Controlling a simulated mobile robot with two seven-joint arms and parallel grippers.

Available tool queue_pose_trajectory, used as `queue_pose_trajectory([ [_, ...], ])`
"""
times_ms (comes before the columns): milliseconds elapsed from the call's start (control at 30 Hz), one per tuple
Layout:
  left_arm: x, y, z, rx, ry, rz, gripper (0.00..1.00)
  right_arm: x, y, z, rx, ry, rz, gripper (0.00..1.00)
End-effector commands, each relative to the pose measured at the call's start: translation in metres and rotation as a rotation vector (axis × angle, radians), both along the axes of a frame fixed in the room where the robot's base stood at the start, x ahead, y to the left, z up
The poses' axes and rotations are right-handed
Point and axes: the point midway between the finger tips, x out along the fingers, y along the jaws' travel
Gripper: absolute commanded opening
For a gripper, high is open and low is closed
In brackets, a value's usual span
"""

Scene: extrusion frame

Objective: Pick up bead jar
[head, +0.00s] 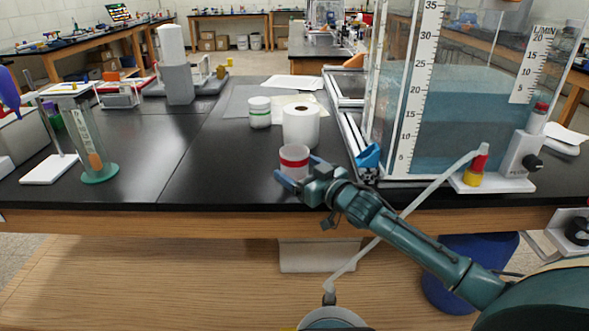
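A small clear jar with a red band and pale contents (294,161), which I take for the bead jar, is upright at the black bench's front edge. My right gripper (301,172) reaches it from the front right. Its two fingers are spread, one at the jar's lower front left and one at its right side. Part of the jar's base is hidden by the fingers. I cannot tell whether they press on it or whether it is lifted. My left gripper is not in view.
A large water tank (440,120) is close on the right. A glass cylinder (91,140) stands left. The bench (205,170) is clear left of the jar.

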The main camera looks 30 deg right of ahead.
Motion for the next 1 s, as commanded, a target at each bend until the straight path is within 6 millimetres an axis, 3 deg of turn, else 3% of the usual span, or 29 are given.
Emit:
queue_pose_trajectory([
  [567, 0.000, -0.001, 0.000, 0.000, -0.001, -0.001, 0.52, 0.000, 0.000, 0.000, 0.000, 0.000, 0.000, 0.35],
  [833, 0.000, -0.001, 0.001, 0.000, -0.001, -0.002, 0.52, 0.000, 0.000, 0.004, 0.000, -0.002, 0.000, 0.34],
  [1000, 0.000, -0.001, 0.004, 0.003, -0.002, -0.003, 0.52, 0.000, -0.001, 0.030, -0.003, -0.006, 0.001, 0.34],
])
